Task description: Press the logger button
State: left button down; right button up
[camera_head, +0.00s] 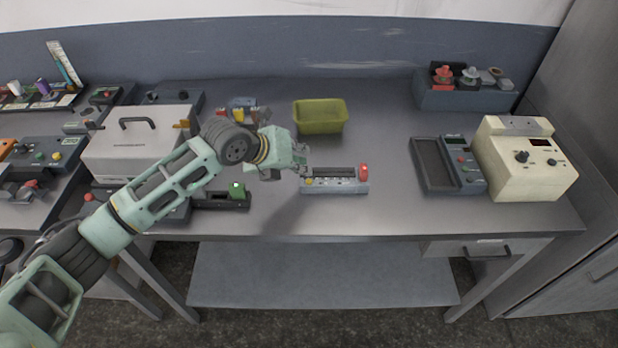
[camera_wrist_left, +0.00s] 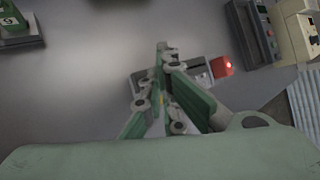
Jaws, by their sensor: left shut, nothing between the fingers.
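A long grey device (camera_head: 335,181) with a dark slot, small buttons on its front and a red block (camera_head: 364,172) at its right end lies on the middle of the table. It is likely the logger, but no label is readable. My left gripper (camera_head: 303,171) is shut and empty at the device's left end, close to a small yellow button (camera_head: 310,182). In the left wrist view the shut fingers (camera_wrist_left: 164,52) cover much of the device (camera_wrist_left: 195,72), and its red block (camera_wrist_left: 221,66) shows a bright spot. I cannot tell whether the fingertips touch it.
A yellow-green bin (camera_head: 320,117) stands behind the device. A black unit with a green block (camera_head: 236,190) and a white box with a handle (camera_head: 135,150) lie left, near my left arm. A cream instrument (camera_head: 525,160) stands right.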

aim_at(302, 176)
pick_arm(q)
jog(key=shift+r+p, duration=2.15)
jog(key=shift+r, duration=0.8)
